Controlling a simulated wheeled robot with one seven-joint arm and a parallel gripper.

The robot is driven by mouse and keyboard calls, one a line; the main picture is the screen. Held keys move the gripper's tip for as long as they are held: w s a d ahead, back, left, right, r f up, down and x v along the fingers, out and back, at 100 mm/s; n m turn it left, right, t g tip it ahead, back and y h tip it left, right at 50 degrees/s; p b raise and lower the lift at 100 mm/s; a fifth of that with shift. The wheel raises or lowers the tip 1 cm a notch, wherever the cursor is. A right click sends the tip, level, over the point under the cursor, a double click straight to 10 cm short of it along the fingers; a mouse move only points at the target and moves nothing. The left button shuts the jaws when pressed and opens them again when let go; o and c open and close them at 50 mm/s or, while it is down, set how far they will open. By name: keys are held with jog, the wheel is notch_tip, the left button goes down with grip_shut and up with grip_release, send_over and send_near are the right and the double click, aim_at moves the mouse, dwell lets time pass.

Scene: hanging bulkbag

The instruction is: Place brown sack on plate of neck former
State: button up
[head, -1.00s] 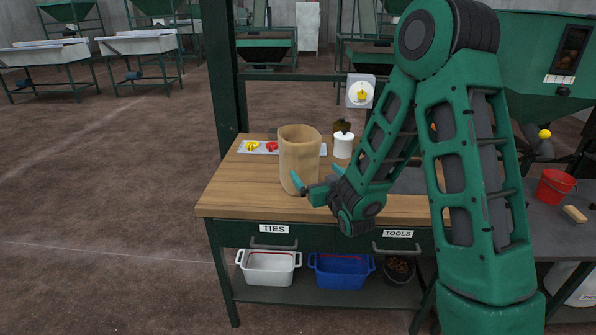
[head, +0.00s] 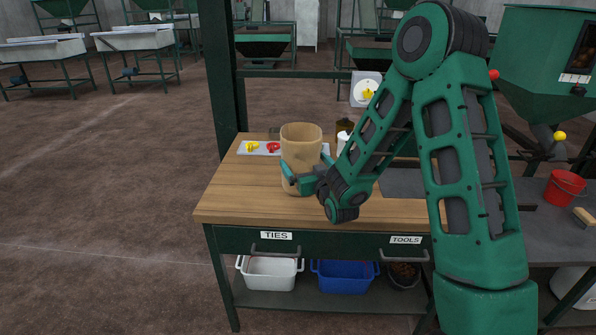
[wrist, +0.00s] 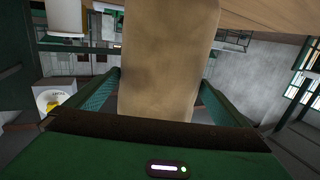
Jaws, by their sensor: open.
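The brown sack (head: 301,140) stands upright on the wooden bench top, its open mouth facing up. My gripper (head: 305,172) is low in front of the sack, its fingers open and spread to either side of it. In the wrist view the sack (wrist: 165,60) runs between the two fingers, with a visible gap on the right side; contact on the left is hard to tell. I cannot pick out the neck former or its plate with certainty. My arm covers the right part of the bench.
A dial (head: 366,88) is beyond. The bench's left front (head: 240,195) is clear.

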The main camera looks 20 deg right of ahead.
jog(key=shift+w, duration=0.5)
jog(key=shift+w+d, duration=0.15)
jog(key=shift+d, duration=0.05)
jog(key=shift+a, duration=0.1)
jog(key=c, duration=1.5)
jog(key=shift+w+r, duration=0.1)
jog(key=shift+r, duration=0.05)
jog(key=shift+c, duration=0.7)
